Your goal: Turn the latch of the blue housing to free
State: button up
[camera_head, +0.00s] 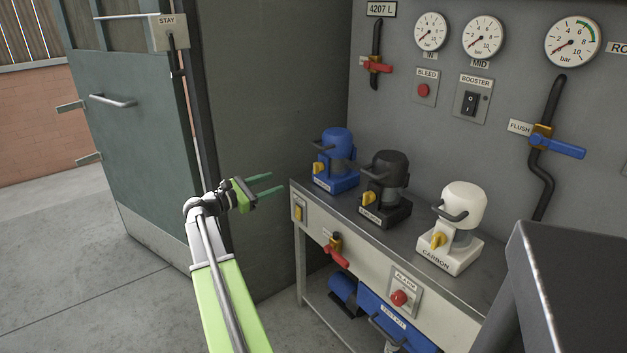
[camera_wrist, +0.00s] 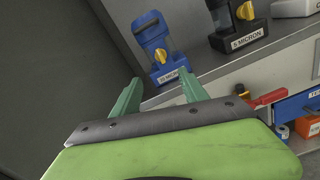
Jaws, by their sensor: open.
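The blue housing (camera_head: 336,160) stands at the left end of the bench top, with a dark handle and a yellow latch (camera_head: 318,169) low on its front left. In the wrist view the blue housing (camera_wrist: 156,46) is just beyond my fingers, and its yellow latch (camera_wrist: 161,55) shows above a white label. The exact setting of the latch is too small to tell. My gripper (camera_head: 271,184) is open and empty, to the left of the bench and apart from the housing. Its green fingers (camera_wrist: 156,95) point toward the housing in the wrist view.
A black housing (camera_head: 385,189) and a white one (camera_head: 455,226) stand to the right on the bench (camera_head: 408,234). A red-handled valve (camera_head: 336,251) and a red alarm button (camera_head: 399,298) are on the bench front. A green door (camera_head: 130,140) stands left; the floor there is clear.

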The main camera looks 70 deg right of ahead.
aim_at(314, 168)
jog(key=x, duration=1.7)
jog(key=shift+d, duration=0.15)
